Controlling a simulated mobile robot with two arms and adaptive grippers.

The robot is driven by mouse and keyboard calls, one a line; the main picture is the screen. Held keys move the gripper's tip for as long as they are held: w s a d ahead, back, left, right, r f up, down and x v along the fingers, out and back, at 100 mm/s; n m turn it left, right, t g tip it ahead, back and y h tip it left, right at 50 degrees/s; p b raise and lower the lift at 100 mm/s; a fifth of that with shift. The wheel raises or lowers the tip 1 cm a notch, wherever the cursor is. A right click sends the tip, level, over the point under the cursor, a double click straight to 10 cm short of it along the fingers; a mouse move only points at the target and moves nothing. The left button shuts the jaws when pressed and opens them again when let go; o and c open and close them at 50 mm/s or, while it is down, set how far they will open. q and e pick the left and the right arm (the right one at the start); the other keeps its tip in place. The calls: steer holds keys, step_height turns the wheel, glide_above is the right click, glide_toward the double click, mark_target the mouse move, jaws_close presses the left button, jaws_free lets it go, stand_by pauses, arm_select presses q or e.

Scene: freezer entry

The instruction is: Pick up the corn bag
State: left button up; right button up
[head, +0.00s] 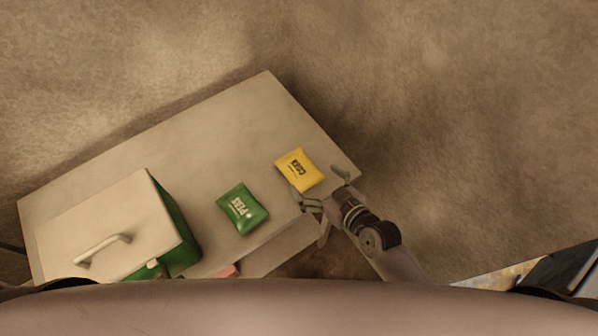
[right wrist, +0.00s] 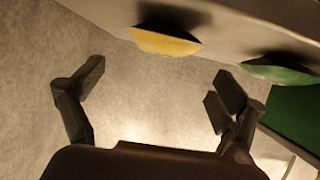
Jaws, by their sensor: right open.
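The corn bag (head: 299,170) is a yellow packet with dark print, lying near the right end of the grey table top (head: 180,150). It also shows as a yellow shape at the upper middle of the right wrist view (right wrist: 165,41). My right gripper (head: 322,187) is open and empty, beside the table's right edge and just to the lower right of the corn bag. In the right wrist view its fingers (right wrist: 160,88) are spread wide, with the bag beyond them. I cannot tell whether a finger touches the bag. My left gripper is not in view.
A green packet (head: 242,208) lies left of the corn bag, and it shows in the right wrist view (right wrist: 283,73). A green box with a pale handled lid (head: 110,222) stands at the table's left. A pink item (head: 228,271) is partly hidden below. The floor beyond the table is clear.

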mark_target(305, 173)
steer(key=shift+b+x, duration=0.3)
steer(key=shift+x, duration=0.75)
steer(key=b+x, duration=0.1)
steer(key=x, duration=0.1)
steer(key=b+x, duration=0.2)
steer(key=shift+w+a+f, duration=0.1)
steer(key=shift+a+f, duration=0.05)
steer(key=shift+f, duration=0.4)
steer(key=shift+w+a, duration=0.25)
steer(key=shift+w, duration=0.05)
steer(key=shift+d, duration=0.1)
steer(key=shift+s, duration=0.1)
steer(key=shift+c, duration=0.7)
steer(key=c, duration=1.2)
